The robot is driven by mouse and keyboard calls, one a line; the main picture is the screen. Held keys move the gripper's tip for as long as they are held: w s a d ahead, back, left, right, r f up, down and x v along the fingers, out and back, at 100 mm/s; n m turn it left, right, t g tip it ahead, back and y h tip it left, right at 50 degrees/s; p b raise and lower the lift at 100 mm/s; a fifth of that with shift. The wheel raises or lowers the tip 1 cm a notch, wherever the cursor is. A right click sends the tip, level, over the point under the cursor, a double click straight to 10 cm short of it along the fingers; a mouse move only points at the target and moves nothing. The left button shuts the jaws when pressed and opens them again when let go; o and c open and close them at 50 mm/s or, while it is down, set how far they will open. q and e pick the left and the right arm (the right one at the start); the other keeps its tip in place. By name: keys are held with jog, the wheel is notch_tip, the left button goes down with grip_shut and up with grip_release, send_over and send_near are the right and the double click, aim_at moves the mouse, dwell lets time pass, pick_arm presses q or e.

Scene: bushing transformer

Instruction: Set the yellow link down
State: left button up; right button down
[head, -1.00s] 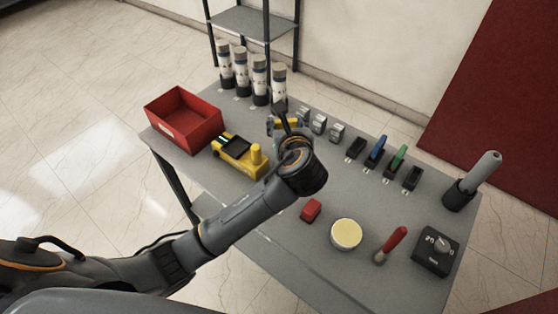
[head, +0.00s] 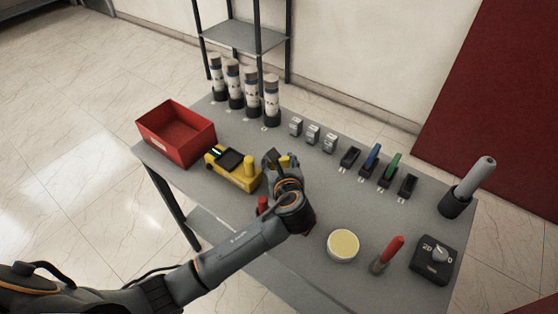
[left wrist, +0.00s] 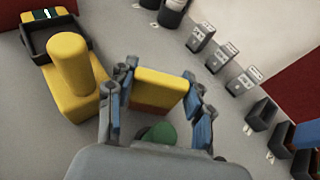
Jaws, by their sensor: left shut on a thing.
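The yellow link (left wrist: 158,88) is a yellow block held between the fingertips of my left gripper (left wrist: 160,80) in the left wrist view. In the head view, my left gripper (head: 275,163) is over the middle of the grey table (head: 330,185), just right of the yellow device, with a small part of the link (head: 285,161) showing. The fingers hide the rest. I cannot tell whether the link touches the table. The yellow device (head: 223,170) has a dark tray and an upright yellow cylinder (left wrist: 75,65). My right gripper is not in view.
A red bin (head: 175,135) stands at left, with several canisters (head: 253,90) behind. Small grey blocks (head: 313,135) and dark holders (head: 350,157) line the back. A round yellow-topped tin (head: 343,246), red-handled tool (head: 390,250) and dial box (head: 436,258) stand front right.

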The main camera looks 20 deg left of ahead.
pick_arm(q)
jog(key=o, duration=1.3)
jog(key=shift+f, duration=0.1)
jog(key=shift+s+r, duration=0.1)
jog(key=shift+r, duration=0.1)
jog(key=v, duration=1.1)
jog(key=shift+s+d+r, duration=0.2)
jog(key=shift+s+r, duration=0.05)
jog(key=shift+s, duration=0.05)
